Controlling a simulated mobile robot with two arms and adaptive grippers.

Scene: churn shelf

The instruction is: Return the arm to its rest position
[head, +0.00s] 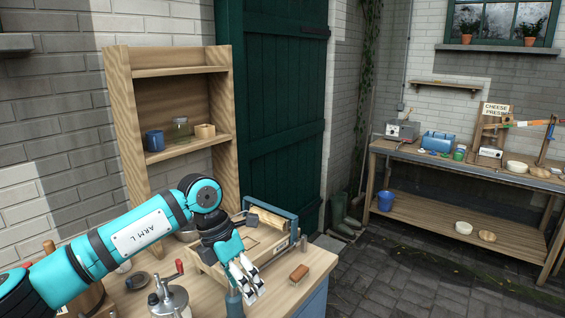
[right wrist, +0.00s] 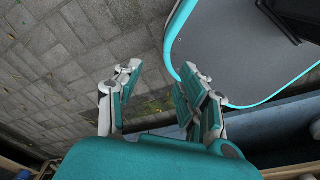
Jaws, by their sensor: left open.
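My left arm (head: 140,233), teal with an "ARM L" label, reaches in from the left over the wooden workbench (head: 318,262). Its gripper (head: 246,280) points down and is open, with nothing seen between the fingers. It hangs in front of a wooden box (head: 205,262), close to a blue-grey upright object (head: 234,303) on the bench; I cannot tell whether they touch. My right gripper (right wrist: 157,88) shows only in the right wrist view. Its fingers are apart and empty above the paving.
A wooden shelf (head: 222,150) with a blue mug (head: 154,140), a glass jar (head: 180,130) and a small wooden box (head: 205,131) stands behind the bench. A brush (head: 299,274) and a metal pot with a crank (head: 170,300) are on the bench. Another table (head: 460,170) stands right.

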